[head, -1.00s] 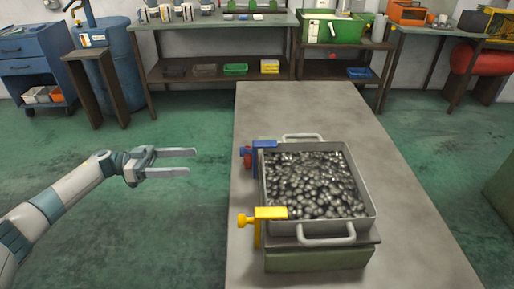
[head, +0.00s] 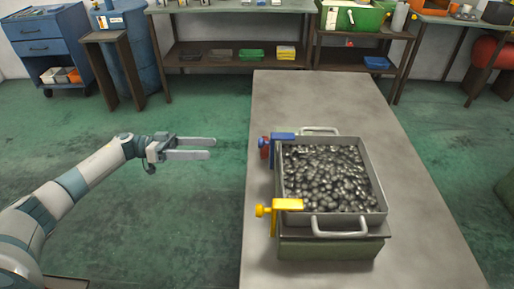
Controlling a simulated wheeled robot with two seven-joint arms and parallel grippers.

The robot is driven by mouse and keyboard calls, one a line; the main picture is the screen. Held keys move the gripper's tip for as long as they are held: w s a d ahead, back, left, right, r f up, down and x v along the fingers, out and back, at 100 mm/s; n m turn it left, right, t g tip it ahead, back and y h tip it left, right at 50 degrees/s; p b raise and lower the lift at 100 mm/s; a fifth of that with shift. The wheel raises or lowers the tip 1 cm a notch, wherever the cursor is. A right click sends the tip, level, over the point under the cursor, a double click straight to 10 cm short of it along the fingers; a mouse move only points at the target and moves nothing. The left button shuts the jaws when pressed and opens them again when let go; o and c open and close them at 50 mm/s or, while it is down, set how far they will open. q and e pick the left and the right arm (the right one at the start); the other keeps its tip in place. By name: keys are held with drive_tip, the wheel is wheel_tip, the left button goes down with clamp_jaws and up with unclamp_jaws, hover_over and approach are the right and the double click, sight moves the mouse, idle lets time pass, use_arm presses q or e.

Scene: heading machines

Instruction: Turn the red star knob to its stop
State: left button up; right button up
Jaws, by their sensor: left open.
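A metal tray (head: 378,190) full of dark rounded pieces sits on a green block on the grey table. A blue clamp (head: 284,136) and a yellow clamp (head: 285,205) grip its left edge. A small red part (head: 265,153), which looks like the red star knob, shows at the blue clamp's left end; its star shape is too small to make out. My left gripper (head: 212,149) is open and empty, left of the table over the floor. Its fingers point right toward the red part, with a clear gap between. My right gripper is not in view.
The grey table (head: 310,100) is bare beyond the tray. The green floor (head: 205,210) left of the table is open. A blue drawer cabinet (head: 48,45), a blue drum and workbenches with shelves stand along the back.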

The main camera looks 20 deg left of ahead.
sight(267, 148)
use_arm(q)
drive_tip(key=p+x, duration=0.4)
drive_tip(key=x, duration=1.2)
drive_tip(key=shift+d, duration=0.1)
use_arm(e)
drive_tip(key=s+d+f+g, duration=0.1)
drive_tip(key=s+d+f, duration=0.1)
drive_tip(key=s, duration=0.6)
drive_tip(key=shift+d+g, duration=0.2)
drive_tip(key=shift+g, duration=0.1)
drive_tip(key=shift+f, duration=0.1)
use_arm(q)
drive_tip(key=c, duration=1)
